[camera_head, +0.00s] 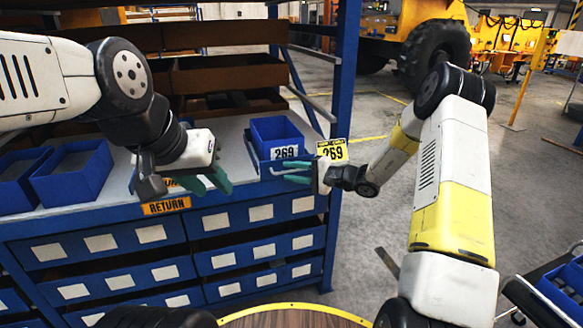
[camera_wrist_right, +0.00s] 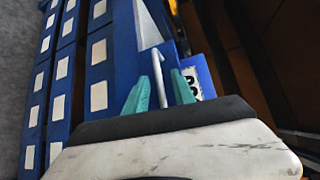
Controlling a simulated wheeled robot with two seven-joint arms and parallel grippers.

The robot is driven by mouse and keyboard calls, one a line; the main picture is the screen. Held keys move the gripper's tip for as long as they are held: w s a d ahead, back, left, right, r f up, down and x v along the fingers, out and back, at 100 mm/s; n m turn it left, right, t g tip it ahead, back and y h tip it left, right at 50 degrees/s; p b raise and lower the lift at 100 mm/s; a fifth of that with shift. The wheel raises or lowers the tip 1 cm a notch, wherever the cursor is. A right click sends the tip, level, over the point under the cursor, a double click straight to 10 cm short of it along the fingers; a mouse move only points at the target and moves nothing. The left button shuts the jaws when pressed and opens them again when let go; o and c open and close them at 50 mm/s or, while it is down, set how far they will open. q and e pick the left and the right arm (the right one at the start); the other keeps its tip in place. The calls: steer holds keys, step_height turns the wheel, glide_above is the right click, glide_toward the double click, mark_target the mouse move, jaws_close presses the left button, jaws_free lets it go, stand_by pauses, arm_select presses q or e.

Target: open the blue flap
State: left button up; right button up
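The blue flap (camera_head: 268,169) appears to be the upright blue panel at the counter's front edge, below the blue bin (camera_head: 275,133) labelled 269. My right gripper (camera_head: 296,172) is at its right side, partly covering it. In the right wrist view, the teal fingers of my right gripper (camera_wrist_right: 160,92) are apart, with a thin pale metal handle (camera_wrist_right: 158,70) showing between them. I cannot tell whether they touch it. My left gripper (camera_head: 207,182) is in front of the counter edge, left of the flap, with its teal fingers apart and nothing visible between them.
Blue bins (camera_head: 73,176) stand on the counter at the left. Drawers with white labels (camera_head: 150,234) fill the front below a RETURN sign (camera_head: 166,206). A blue post (camera_head: 345,75) and a yellow 269 sign (camera_head: 332,150) are close to my right gripper.

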steer(key=shift+a, duration=0.1)
jaws_close()
stand_by(1.4)
